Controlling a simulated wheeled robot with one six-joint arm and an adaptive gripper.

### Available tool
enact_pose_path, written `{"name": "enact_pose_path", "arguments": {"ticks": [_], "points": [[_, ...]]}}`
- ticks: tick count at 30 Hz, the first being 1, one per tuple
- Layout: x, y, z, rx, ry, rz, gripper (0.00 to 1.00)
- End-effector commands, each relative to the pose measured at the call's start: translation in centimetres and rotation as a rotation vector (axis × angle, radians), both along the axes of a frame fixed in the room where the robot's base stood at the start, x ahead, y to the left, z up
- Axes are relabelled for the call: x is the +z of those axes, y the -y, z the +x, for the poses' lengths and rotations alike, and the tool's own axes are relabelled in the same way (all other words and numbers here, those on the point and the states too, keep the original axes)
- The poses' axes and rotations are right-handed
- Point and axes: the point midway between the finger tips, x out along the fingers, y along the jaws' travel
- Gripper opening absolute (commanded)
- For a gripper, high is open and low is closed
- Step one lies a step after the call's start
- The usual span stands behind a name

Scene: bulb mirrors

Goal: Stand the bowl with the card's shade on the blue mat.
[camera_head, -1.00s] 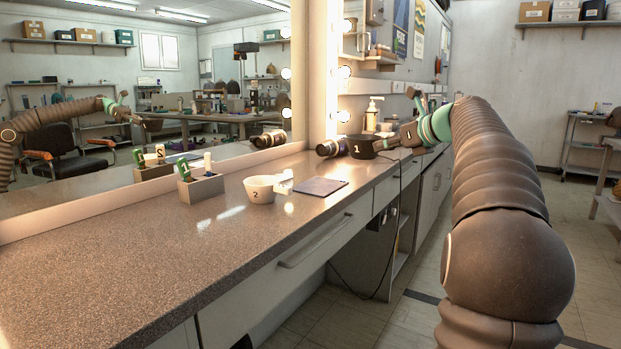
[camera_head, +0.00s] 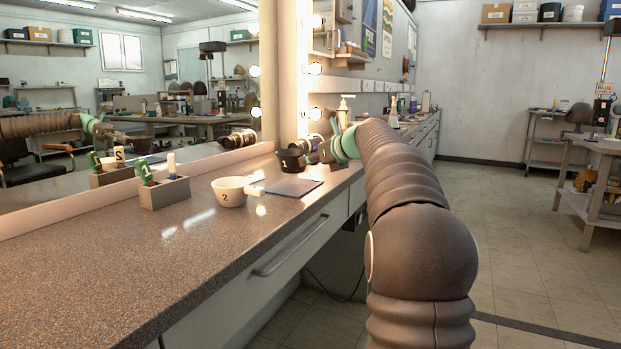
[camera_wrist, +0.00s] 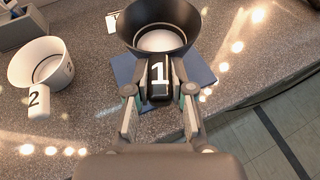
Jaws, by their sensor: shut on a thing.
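My gripper (camera_wrist: 160,92) is shut on the handle of a black bowl (camera_wrist: 181,14), marked 1. The bowl is upright, over the blue mat (camera_wrist: 205,76) in the wrist view, and the mat shows on both sides of the handle. In the head view the black bowl (camera_head: 292,160) appears above the far part of the mat (camera_head: 302,188); a gap beneath it is hard to judge. A white bowl (camera_head: 229,192) marked 2 stands left of the mat, also in the wrist view (camera_wrist: 30,62). A small pale card (camera_wrist: 111,22) lies beyond; its shade is unclear.
A grey box (camera_head: 165,192) with green and white items stands left of the white bowl. A dark cylindrical thing (camera_head: 308,143) lies behind the black bowl, near the mirror. The counter's front left (camera_head: 120,270) is clear.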

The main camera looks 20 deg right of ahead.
Motion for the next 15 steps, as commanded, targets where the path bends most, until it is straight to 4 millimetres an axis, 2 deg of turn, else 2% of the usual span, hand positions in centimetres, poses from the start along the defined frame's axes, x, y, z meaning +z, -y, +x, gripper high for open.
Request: {"name": "enact_pose_path", "arguments": {"ticks": [5, 10, 15], "points": [[-1.1, -0.2, 0.2, 0.000, 0.000, 0.001, 0.00], [-3.6, -0.2, 0.1, 0.001, -0.001, 0.001, 0.00], [-4.1, -0.2, 0.1, 0.000, 0.001, -0.001, 0.00]]}}
